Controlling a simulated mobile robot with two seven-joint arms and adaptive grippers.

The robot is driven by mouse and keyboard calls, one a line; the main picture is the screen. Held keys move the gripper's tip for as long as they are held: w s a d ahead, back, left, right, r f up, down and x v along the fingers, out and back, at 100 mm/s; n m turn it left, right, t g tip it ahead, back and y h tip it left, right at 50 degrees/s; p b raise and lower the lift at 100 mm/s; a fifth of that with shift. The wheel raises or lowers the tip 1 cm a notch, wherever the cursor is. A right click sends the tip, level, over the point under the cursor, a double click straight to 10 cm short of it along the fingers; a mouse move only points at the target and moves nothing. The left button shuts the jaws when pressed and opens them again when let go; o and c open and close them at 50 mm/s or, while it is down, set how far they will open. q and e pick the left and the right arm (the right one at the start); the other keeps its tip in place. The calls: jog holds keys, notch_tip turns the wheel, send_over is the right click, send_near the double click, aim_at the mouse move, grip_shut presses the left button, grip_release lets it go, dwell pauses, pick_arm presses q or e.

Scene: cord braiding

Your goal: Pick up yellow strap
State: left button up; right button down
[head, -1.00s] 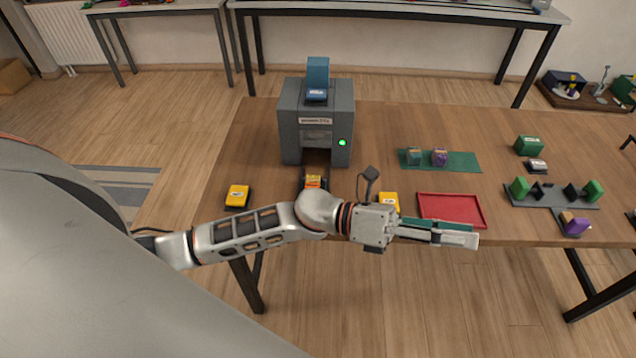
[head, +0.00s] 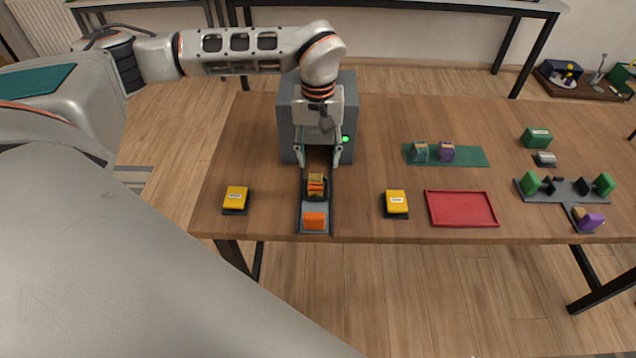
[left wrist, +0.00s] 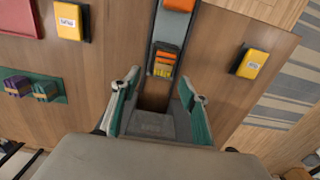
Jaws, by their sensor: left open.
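A small bundle with yellow and orange bands (head: 316,185) sits on a grey track in front of the grey machine. I take its yellow part as the yellow strap; single straps are too small to tell apart. It also shows in the left wrist view (left wrist: 164,63), just beyond the fingertips. My left gripper (head: 319,161) is open, pointing down in front of the machine, its fingers on either side of the track's line. In the left wrist view the left gripper (left wrist: 160,84) has nothing between its fingers. My right gripper is not in view.
The grey machine (head: 287,120) stands close behind the gripper. An orange block (head: 315,221) lies at the track's front end. Yellow boxes stand left (head: 236,198) and right (head: 396,202). A red tray (head: 462,222) and a green mat (head: 475,156) lie further right.

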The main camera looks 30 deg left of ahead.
aim_at(316, 180)
pick_arm(q)
jog(key=shift+a+f, duration=0.25)
jog(key=f, duration=0.7)
jog(key=shift+s+f, duration=0.1)
jog(key=shift+s, duration=0.25)
jog(key=c, duration=1.2)
